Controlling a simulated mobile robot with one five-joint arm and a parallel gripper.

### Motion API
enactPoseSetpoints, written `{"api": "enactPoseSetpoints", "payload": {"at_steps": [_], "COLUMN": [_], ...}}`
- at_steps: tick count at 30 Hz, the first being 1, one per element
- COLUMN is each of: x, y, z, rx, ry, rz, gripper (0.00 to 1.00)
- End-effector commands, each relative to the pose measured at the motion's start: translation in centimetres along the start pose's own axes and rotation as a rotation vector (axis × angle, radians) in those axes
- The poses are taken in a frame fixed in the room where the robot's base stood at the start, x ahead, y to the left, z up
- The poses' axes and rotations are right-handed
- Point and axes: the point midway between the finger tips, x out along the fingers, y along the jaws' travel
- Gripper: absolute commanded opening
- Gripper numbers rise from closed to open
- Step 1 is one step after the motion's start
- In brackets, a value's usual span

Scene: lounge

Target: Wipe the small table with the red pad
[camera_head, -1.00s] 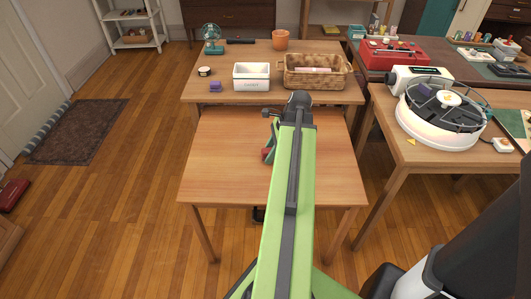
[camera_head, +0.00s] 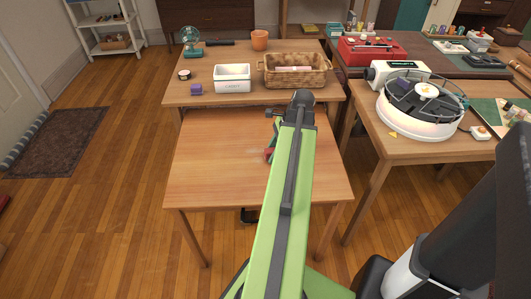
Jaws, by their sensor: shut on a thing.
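The small wooden table (camera_head: 215,165) stands in front of me with its top bare apart from my arm over it. My green arm reaches across its right half. My gripper (camera_head: 272,140) is partly hidden behind the arm, low over the middle of the table. A bit of the red pad (camera_head: 269,155) shows at the gripper's lower left, at or close to the tabletop. Most of the pad is hidden by the arm, and I cannot tell if it touches the wood.
A side table at right bears a round white machine (camera_head: 420,105). Floor is open at left.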

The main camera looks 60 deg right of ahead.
Motion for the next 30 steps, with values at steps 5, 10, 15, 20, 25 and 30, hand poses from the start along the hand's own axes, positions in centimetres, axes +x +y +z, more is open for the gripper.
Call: {"api": "enactPoseSetpoints", "payload": {"at_steps": [5,10,15,20,25,30], "x": [-0.1,-0.4,-2.2,-4.0,-5.7,-5.6], "y": [0.1,0.0,0.0,0.0,0.0,0.0], "z": [-0.3,-0.1,0.8,1.6,2.3,2.3], "rx": [0.001,0.0,0.0,0.0,0.0,0.0], "ry": [0.004,0.002,0.001,0.0,-0.001,-0.001], "rz": [0.0,0.0,0.0,0.0,0.0,0.0], "gripper": [0.0,0.0,0.0,0.0,0.0,0.0]}}
